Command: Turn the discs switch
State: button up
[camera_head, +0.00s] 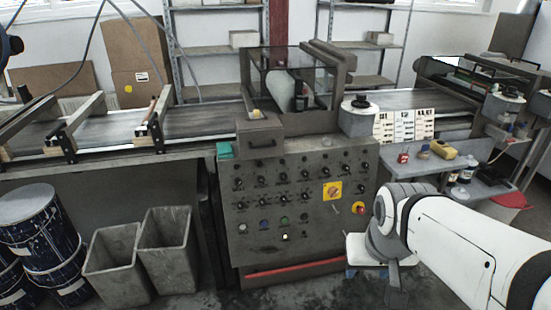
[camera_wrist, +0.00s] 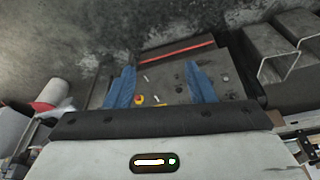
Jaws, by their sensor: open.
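The grey control panel (camera_head: 262,225) of the lacquer machine stands in the middle of the head view, with rows of black knobs (camera_head: 262,180). Their labels are too small to read, so I cannot tell which is the discs switch. My gripper is at the panel's lower right in the head view, partly hidden by my arm. In the wrist view my gripper (camera_wrist: 160,82) shows two blue fingers spread apart, empty, with the panel (camera_wrist: 165,68) beyond them.
A conveyor (camera_head: 200,117) runs behind the panel. Two grey bins (camera_head: 112,262) and blue drums (camera_head: 45,240) stand at left. A side table (camera_head: 425,168) with small bottles and a red-rimmed bucket (camera_head: 508,203) is at right. A red bar (camera_head: 295,268) crosses the panel's foot.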

aim_at(263, 182)
jog(key=w+a+f+n+t+y+b, duration=0.1)
jog(key=w+a+f+t, duration=0.2)
jog(key=w, duration=0.9)
jog(key=w+a+f+n+t+b, duration=0.1)
jog(key=w+a+f+n+t, duration=0.15)
jog(key=w, duration=0.95)
jog(key=w+a+f+t+y+b, duration=0.15)
jog(key=w+a, duration=0.25)
jog(key=w, duration=0.9)
jog(key=w+a+f+n+t+y+b, duration=0.1)
jog(key=w+a+f+n+t+y, duration=0.15)
jog(key=w+a+f, duration=0.55)
jog(key=w+a+f+n+t+y+b, duration=0.1)
jog(key=w+a+f+n+t+y, duration=0.1)
jog(key=w+a+f+t, duration=0.5)
jog(key=shift+w+a+f+g+p, duration=0.15)
jog(key=shift+w+a+f+g, duration=0.15)
jog(key=shift+w+g, duration=0.3)
jog(key=shift+w+a+f+g+p, duration=0.15)
jog(key=shift+w+a+f+g, duration=0.2)
jog(key=shift+w, duration=0.4)
jog(key=shift+w+a+f+g+p, duration=0.15)
jog(key=shift+w+f+g, duration=0.3)
jog(key=shift+w, duration=0.2)
